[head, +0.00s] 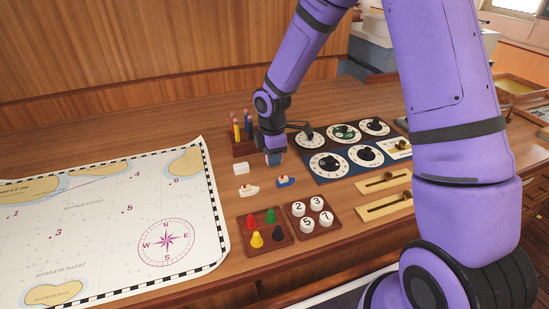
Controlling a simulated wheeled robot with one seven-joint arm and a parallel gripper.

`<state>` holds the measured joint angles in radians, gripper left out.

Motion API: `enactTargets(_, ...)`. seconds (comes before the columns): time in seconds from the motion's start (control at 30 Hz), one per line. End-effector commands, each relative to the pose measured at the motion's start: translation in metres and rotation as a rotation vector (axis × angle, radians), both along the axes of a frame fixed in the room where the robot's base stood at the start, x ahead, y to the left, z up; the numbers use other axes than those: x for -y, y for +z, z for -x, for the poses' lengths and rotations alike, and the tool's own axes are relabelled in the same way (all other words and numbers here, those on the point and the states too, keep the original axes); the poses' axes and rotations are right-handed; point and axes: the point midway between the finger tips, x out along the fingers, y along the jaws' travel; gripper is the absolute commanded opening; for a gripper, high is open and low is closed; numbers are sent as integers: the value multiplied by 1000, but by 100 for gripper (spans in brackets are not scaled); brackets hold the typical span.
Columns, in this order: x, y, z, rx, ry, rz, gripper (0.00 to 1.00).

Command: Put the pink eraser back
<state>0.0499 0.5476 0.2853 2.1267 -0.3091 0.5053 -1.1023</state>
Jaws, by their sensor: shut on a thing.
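My gripper (273,158) points down just above the desk, right of the pencil holder. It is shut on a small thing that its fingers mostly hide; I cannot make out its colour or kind. A blue-grey patch shows at the fingertips. I see no pink eraser in the open on the desk. A small white block (241,168) lies to the left of my gripper and in front of the pencil holder.
A dark wooden holder (241,149) with coloured pencils stands behind. White (249,190) and blue (286,182) toy boats lie in front of my gripper. Trays of coloured pawns (253,226) and numbered discs (296,229), dial panels (326,164) and a chart (110,225) surround them.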

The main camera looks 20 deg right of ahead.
Motion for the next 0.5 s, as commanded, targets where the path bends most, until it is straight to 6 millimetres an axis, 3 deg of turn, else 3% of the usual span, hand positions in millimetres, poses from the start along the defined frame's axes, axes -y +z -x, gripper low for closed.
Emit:
enactTargets(0.17, 12, -2, -24, 1, -1, -1, 8)
enactTargets(0.4, 18, -4, -36, -1, -1, 0, 8)
enactTargets(0.5, 18, -17, -36, -3, 2, 0, 8)
